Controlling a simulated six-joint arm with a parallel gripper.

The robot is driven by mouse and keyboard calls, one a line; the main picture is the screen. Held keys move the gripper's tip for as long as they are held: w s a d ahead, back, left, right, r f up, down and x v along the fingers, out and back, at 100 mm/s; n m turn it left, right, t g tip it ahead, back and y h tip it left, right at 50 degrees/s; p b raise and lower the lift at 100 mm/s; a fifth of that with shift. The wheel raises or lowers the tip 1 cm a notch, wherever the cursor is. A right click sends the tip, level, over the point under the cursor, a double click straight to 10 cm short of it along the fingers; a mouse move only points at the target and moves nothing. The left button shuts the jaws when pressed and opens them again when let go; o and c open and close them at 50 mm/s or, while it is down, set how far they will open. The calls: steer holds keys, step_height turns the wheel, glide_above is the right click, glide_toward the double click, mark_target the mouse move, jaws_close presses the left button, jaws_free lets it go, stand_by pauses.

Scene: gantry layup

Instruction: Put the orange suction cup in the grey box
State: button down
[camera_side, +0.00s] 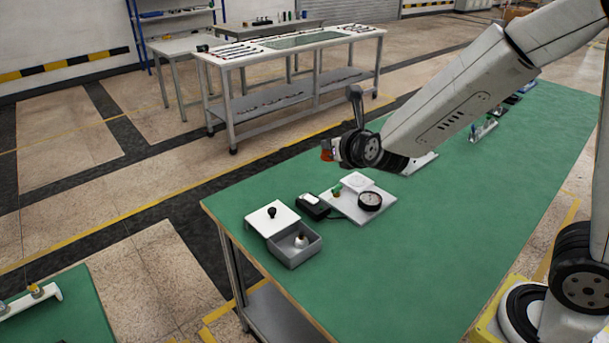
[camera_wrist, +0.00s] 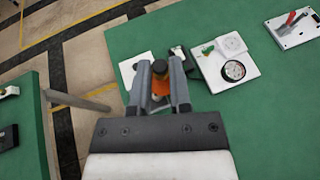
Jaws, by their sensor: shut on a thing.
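The orange suction cup (camera_wrist: 160,86) is between the two fingers of my gripper (camera_wrist: 160,80) in the wrist view. My gripper is shut on it. In the side view the orange suction cup (camera_side: 327,153) shows as a small orange patch beside my wrist, held above the green table. The grey box (camera_side: 294,245) sits open near the table's left corner, with a small whitish and brown item inside. Its white lid with a black knob (camera_side: 272,217) lies beside it. In the wrist view my gripper hides the grey box.
A white plate with a black dial gauge (camera_side: 369,201) and a small black device (camera_side: 313,206) stand right of the box on the green table (camera_side: 440,245). More tools lie farther back. The table's front part is clear. Another green table (camera_side: 70,310) is at lower left.

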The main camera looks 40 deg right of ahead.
steer(key=shift+w+a+f, duration=0.1)
steer(key=shift+w+f, duration=0.1)
steer(key=shift+w, duration=0.3)
steer(key=w+a+f+m+g+h, duration=0.2)
steer(key=a+f+m+g+h, duration=0.1)
steer(key=f, duration=0.7)
steer(key=w+a+f+m+g+h, duration=0.3)
steer(key=a+f+m+h, duration=0.1)
steer(key=f, duration=0.6)
steer(key=shift+w+a+f+m+h, duration=0.3)
steer(key=shift+a+f+m+h, duration=0.1)
steer(key=shift+a+m, duration=0.45)
steer(key=shift+f, duration=0.25)
steer(key=shift+f, duration=3.15)
steer(key=shift+f, duration=0.15)
